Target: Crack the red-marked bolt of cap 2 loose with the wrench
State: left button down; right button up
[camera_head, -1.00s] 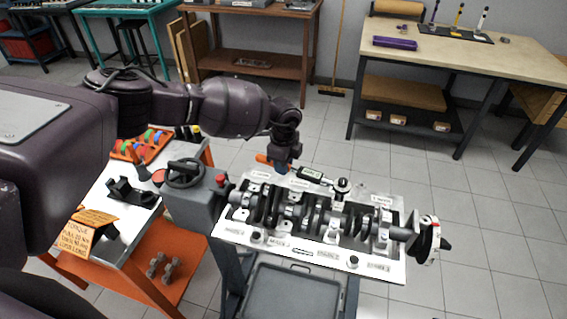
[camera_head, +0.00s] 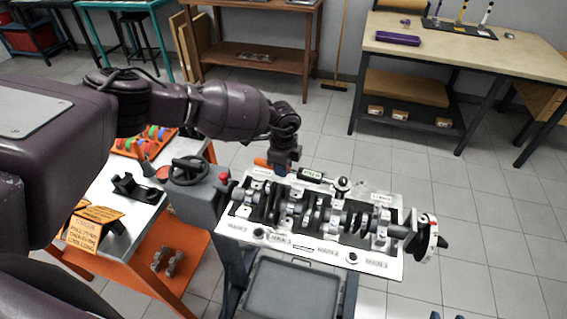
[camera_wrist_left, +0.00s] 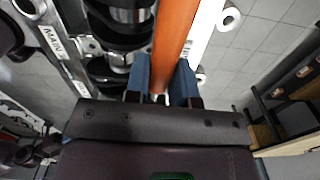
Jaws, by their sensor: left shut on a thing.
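My left gripper (camera_head: 284,166) is shut on the orange handle (camera_head: 262,162) of the wrench, at the far edge of the engine block (camera_head: 232,226). The wrench's dark shaft has a green-lit display (camera_head: 311,174) and runs right to a round head (camera_head: 343,184) over the block's far side. In the left wrist view the blue fingers (camera_wrist_left: 161,82) hold the orange handle (camera_wrist_left: 177,35) from both sides. The red-marked bolt and cap 2 cannot be made out.
The crankshaft (camera_head: 312,214) lies along the block, with a flanged end (camera_head: 428,238) sticking out right. Left is the stand's handwheel (camera_head: 188,170) and a cart (camera_head: 118,222) with parts and an orange sign (camera_head: 92,228). A grey tray (camera_head: 293,290) is below. Floor right is clear.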

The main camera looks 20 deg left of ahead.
pick_arm(q)
jog(key=shift+s, duration=0.2)
jog(key=shift+s+n, duration=0.5)
jog(key=shift+s, duration=0.2)
jog(key=shift+s, duration=0.15)
dwell(0.5)
jog(key=shift+s+d+n, duration=0.1)
jog(key=shift+s+n, duration=0.4)
jog(key=shift+s, duration=0.1)
jog(key=shift+s+n, duration=0.3)
jog(key=shift+s, duration=0.05)
jog(key=shift+s+d+n, duration=0.15)
jog(key=shift+s+n, duration=0.15)
jog(key=shift+s, duration=0.25)
jog(key=shift+w+b, duration=0.1)
jog(key=shift+b, duration=0.25)
dwell(1.5)
